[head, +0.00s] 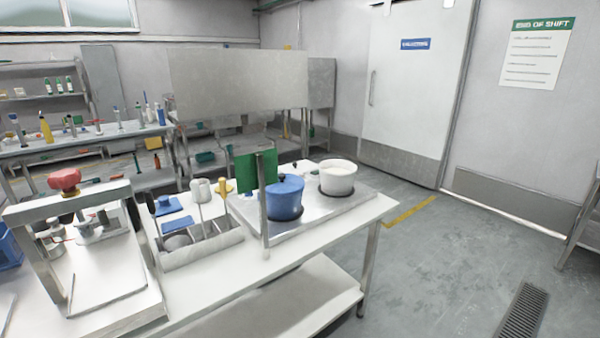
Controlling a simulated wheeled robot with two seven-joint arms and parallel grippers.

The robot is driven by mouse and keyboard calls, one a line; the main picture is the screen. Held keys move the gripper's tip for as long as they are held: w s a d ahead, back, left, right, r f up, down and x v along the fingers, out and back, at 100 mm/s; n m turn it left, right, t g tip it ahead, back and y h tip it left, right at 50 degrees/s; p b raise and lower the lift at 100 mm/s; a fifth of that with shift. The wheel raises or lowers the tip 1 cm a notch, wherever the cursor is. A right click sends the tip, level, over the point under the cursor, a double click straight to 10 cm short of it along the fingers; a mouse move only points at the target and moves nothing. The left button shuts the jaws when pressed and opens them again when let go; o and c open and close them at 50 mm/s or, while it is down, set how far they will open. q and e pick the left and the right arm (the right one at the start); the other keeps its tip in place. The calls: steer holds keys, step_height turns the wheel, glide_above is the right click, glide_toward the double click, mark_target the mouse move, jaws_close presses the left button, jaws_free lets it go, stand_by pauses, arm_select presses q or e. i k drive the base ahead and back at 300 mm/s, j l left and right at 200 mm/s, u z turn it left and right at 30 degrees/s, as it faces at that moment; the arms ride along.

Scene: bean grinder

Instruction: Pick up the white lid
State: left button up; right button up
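A white pot (337,182) stands on a round dark pad toward the back right of the metal tray on the table. Its top (338,167) looks white, but at this size I cannot tell whether that is a white lid or the open inside of the pot. A blue pot (285,203) stands in front of it to the left, with a blue top and a dark knob. No separate white lid shows clearly. Neither of my grippers is in view.
An upright metal post with a green panel (246,170) stands left of the blue pot. A divided metal holder (203,240) with utensils and a press-like frame (72,240) with a red knob are further left.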

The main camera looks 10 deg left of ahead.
mark_target(294, 168)
steer(key=i+l+z, duration=0.45)
steer(key=i, duration=0.25)
steer(key=i+z, duration=0.5)
steer(key=i, duration=0.25)
steer(key=i+j+z, duration=0.2)
steer(key=i+z, duration=0.25)
steer(key=i, duration=0.25)
steer(key=i+u, duration=0.1)
steer(key=i, duration=0.7)
steer(key=i+l+u, duration=0.1)
steer(key=i, duration=0.75)
steer(key=i+j+u, duration=0.1)
steer(key=i+u, duration=0.15)
steer(key=u, duration=0.25)
steer(key=i+u, duration=0.25)
steer(key=u, duration=0.2)
steer(key=i+l+u, duration=0.1)
steer(key=i+u, duration=0.15)
steer(key=u, duration=0.25)
steer(key=i+l+u, duration=0.2)
steer(key=u, duration=0.25)
steer(key=i, duration=0.05)
